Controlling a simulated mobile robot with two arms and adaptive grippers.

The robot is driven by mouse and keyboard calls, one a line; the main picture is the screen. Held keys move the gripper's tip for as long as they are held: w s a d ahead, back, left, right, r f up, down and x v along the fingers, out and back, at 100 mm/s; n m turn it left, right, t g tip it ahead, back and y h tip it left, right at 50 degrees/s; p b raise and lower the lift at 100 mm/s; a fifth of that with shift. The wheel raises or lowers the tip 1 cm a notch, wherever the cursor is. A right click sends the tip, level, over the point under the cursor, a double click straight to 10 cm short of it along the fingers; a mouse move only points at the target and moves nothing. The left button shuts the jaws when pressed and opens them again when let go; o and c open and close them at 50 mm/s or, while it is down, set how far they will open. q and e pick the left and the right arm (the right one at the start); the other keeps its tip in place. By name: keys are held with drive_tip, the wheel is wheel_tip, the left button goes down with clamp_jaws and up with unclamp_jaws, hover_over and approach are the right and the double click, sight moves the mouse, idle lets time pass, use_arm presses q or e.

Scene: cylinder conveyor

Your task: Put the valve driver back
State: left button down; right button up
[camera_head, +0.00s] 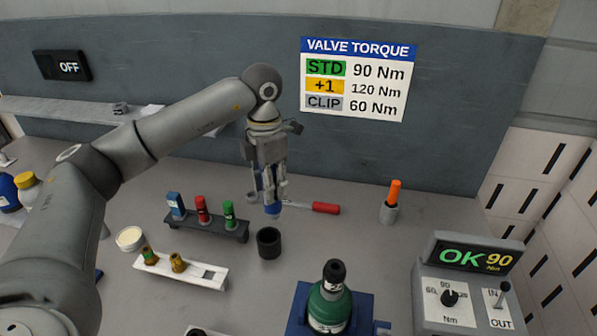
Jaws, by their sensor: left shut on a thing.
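My left gripper (270,188) points down at the middle of the table and is shut on a tool, which I take to be the valve driver (272,210). Only its blue lower end shows below the fingers; the rest is hidden by the gripper. A black open cup (268,243) stands on the table just below and in front of the tool. The tool's end appears above and behind the cup's rim, not inside it. My right gripper is not in view.
A dark rack (238,236) holds blue, red and green pieces. A white rack (205,277) holds two brass valves. A green cylinder (329,305) stands in a blue fixture. A red-handled tool (325,208) lies behind. A control box (445,310) reads "OK 90". An orange-handled tool (395,191) stands upright.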

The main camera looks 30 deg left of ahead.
use_arm(q)
drive_tip(key=shift+a+f, duration=0.25)
drive_tip(key=shift+a, duration=0.4)
wheel_tip(320, 180, down, 7)
drive_tip(key=b, duration=0.4)
drive_tip(key=shift+a+n, duration=0.3)
drive_tip(key=shift+a, duration=0.1)
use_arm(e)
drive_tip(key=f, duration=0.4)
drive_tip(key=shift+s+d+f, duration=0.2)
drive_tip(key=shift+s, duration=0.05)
use_arm(q)
drive_tip(key=shift+r, duration=0.1)
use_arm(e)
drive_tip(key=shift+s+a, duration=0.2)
use_arm(q)
drive_tip(key=shift+f+b, duration=1)
drive_tip(key=shift+f, duration=0.1)
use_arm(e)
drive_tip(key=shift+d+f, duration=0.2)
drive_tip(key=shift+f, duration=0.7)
use_arm(q)
drive_tip(key=shift+f+b, duration=1.6)
drive_tip(key=shift+f, duration=0.6)
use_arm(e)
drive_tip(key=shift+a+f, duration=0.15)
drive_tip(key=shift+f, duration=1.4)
